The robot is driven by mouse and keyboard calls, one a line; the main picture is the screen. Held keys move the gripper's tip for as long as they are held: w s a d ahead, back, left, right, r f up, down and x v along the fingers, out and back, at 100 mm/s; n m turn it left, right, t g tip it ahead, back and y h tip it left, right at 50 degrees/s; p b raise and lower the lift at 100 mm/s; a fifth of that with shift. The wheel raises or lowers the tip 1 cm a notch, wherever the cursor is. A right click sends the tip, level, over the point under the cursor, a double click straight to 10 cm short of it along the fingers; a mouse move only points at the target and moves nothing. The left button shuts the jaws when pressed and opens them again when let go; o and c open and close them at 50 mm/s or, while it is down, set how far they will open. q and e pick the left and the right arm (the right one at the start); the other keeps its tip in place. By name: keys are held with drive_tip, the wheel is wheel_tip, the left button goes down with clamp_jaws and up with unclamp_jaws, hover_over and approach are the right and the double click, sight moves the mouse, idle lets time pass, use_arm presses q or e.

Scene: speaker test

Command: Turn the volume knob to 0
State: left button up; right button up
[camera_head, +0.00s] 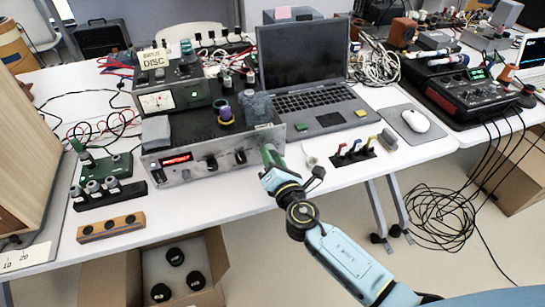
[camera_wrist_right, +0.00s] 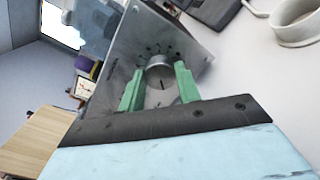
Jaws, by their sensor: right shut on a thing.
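The amplifier (camera_head: 222,165) is a grey metal box with a red lit display (camera_head: 176,160) on its front panel. Two dark knobs (camera_head: 211,162) (camera_head: 240,156) show on the panel's middle and right. My right gripper (camera_head: 270,158) is at the panel's right end and hides what it holds there. In the right wrist view, its green fingers (camera_wrist_right: 159,80) are closed on either side of a round silver knob (camera_wrist_right: 160,66) on the panel. Dark marks ring this knob; labels and pointer setting are not readable. My left gripper is in neither view.
A laptop (camera_head: 303,68) stands behind, and a purple-and-yellow roll (camera_head: 225,113) is on the amplifier. Right of my gripper are a white ring (camera_head: 311,161) and a rack with coloured switches (camera_head: 352,152).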

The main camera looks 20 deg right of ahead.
drive_tip(key=o, duration=1)
drive_tip(key=shift+c, duration=0.2)
drive_tip(key=shift+s, duration=0.55)
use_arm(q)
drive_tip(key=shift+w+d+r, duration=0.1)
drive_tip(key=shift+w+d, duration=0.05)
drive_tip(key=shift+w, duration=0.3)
use_arm(e)
drive_tip(key=s, duration=1.2)
drive_tip(key=shift+s+d, duration=0.15)
drive_tip(key=shift+d, duration=0.1)
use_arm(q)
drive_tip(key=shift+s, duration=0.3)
